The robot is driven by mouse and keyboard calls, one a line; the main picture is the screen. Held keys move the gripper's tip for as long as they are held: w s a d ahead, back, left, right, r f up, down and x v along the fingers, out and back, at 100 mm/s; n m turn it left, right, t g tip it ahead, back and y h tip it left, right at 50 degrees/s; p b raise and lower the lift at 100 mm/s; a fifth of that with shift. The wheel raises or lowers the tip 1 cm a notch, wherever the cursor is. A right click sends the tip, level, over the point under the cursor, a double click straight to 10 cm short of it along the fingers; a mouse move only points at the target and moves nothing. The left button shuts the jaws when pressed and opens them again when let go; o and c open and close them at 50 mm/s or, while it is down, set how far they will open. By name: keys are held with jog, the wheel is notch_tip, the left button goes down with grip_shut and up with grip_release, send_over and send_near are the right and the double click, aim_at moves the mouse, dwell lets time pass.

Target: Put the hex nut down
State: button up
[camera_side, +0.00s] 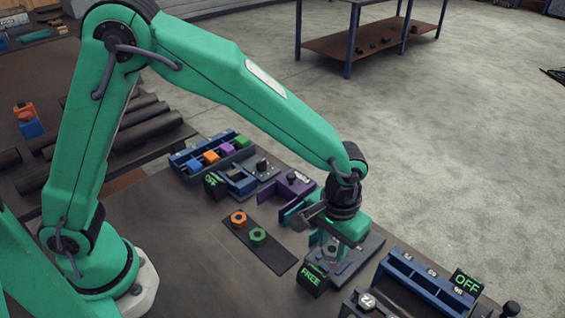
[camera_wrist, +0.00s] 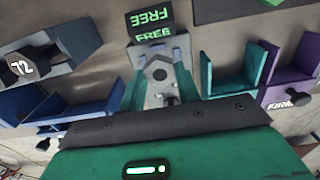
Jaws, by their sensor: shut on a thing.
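My gripper (camera_side: 333,250) is low over a grey base plate (camera_side: 368,256) at the right of the bench. In the wrist view its two teal fingers (camera_wrist: 160,90) stand either side of a pale grey piece with a pointed top and a dark hole, which looks like the hex nut (camera_wrist: 158,63). The gripper is shut on it. Whether the nut touches the plate below cannot be told. An orange hex nut (camera_side: 238,219) and a green hex nut (camera_side: 258,237) lie on a dark strip (camera_side: 277,261) to the left of the gripper.
A black box reading FREE (camera_side: 312,279) stands just in front of the plate. A purple fixture (camera_side: 290,187) and teal bracket (camera_side: 292,212) stand behind it. A blue rack (camera_side: 425,283) with an OFF display (camera_side: 466,283) is at right. The bench left of the dark strip is clear.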

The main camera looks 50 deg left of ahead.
jog(key=s+a+r, duration=0.1)
jog(key=s+r, duration=0.1)
jog(key=s, duration=0.6)
jog(key=s+a+r, duration=0.2)
jog(key=s+r, duration=0.1)
jog(key=s, duration=0.4)
jog(key=shift+s+a+r, duration=0.3)
jog(key=shift+s+r, duration=0.05)
jog(key=shift+s, duration=0.05)
send_over(278, 258)
notch_tip(278, 258, down, 7)
jog(key=shift+f, duration=0.1)
jog(key=shift+f, duration=1.95)
jog(key=shift+f, duration=0.1)
